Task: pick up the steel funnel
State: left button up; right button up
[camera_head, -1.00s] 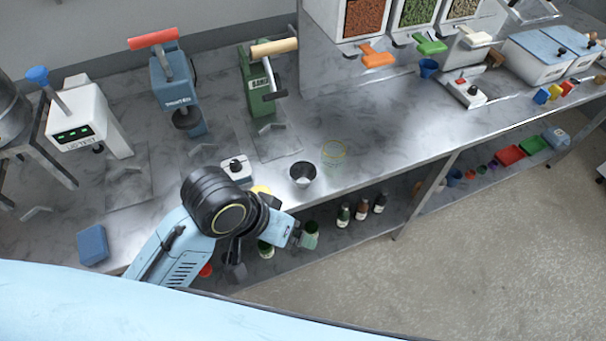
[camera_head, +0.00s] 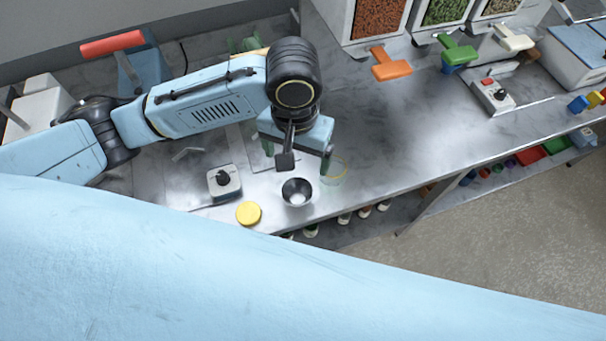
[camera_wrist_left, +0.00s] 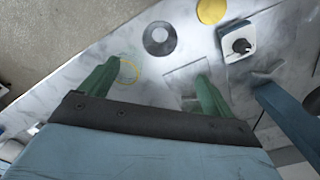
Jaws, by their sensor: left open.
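The steel funnel (camera_head: 297,192) stands on the grey worktop near its front edge, its wide dark mouth facing up. In the left wrist view the funnel (camera_wrist_left: 160,38) lies beyond the fingertips, a little left of the middle. My left gripper (camera_head: 306,160) is above the worktop, just behind the funnel and apart from it. Its two green fingers (camera_wrist_left: 157,75) are spread wide with nothing between them. My right gripper is in neither view.
A clear yellow-rimmed cup (camera_head: 334,172) stands close to the right of the funnel. A yellow disc (camera_head: 248,213) and a white box with a dark knob (camera_head: 224,183) are at its left. Dispensers with an orange handle (camera_head: 390,65) stand behind. The worktop right of the cup is clear.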

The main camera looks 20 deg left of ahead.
pick_arm(q)
send_over(297, 191)
notch_tip(297, 191, down, 6)
jog(key=shift+s+f, duration=0.1)
jog(key=shift+s, duration=0.05)
jog(key=shift+f, duration=0.9)
jog(key=f, duration=0.3)
jog(key=shift+w+f, duration=0.2)
jog(key=shift+f, duration=0.5)
jog(key=shift+c, duration=0.2)
jog(key=c, duration=1)
jog(key=shift+c, duration=0.3)
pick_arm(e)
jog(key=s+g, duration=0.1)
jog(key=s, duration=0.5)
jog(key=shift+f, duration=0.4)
